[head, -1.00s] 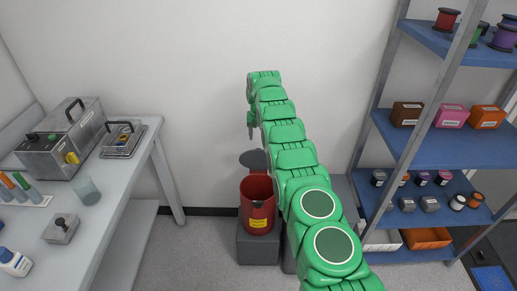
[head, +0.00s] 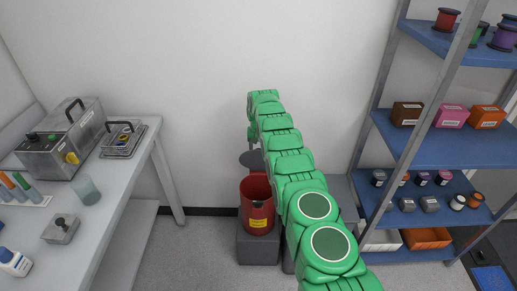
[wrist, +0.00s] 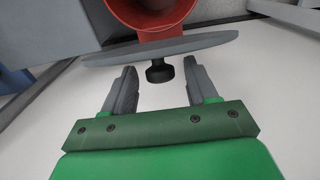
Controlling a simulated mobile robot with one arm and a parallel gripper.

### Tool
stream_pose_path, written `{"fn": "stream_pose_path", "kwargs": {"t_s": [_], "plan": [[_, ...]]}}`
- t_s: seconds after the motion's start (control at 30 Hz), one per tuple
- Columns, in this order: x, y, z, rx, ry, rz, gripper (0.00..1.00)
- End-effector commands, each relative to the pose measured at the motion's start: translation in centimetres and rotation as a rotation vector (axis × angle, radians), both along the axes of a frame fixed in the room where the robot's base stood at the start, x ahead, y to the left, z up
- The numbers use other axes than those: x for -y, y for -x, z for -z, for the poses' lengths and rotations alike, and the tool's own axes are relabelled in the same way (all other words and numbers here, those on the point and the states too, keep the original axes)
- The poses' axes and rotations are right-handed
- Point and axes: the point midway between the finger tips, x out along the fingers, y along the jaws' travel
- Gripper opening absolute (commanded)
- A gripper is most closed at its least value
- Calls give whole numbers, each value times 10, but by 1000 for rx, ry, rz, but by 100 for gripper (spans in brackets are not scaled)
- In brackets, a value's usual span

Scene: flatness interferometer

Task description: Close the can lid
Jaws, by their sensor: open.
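A red can (head: 257,218) with a yellow label stands on a grey block at the foot of the back wall. Its grey lid (head: 252,160) is open, raised at the back of the rim. In the wrist view the lid (wrist: 200,44) shows nearly edge-on, with the can's red mouth (wrist: 150,12) beyond it. A black knob (wrist: 159,72) sticks out of the lid towards me. My gripper (wrist: 160,76) is open and empty. Its fingertips are on either side of the knob, with gaps to both. In the head view my gripper (head: 251,143) is just above the lid, partly hidden.
The grey block (head: 257,250) carries the can. A bench (head: 150,140) with instruments stands at the left. A blue shelf unit (head: 440,150) with spools and boxes stands at the right. The wall behind the can is bare.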

Motion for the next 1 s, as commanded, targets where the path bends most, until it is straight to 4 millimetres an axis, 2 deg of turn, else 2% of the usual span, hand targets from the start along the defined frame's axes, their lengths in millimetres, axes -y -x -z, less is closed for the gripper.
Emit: {"fn": "stream_pose_path", "kwargs": {"t_s": [0.1, 0.47, 1.0], "plan": [[0, 0, 0, 0, 0, 0, 56], [0, 0, -1, 0, 0, 0, 1], [0, 1, -3, 9, 0, 0, 0]]}}
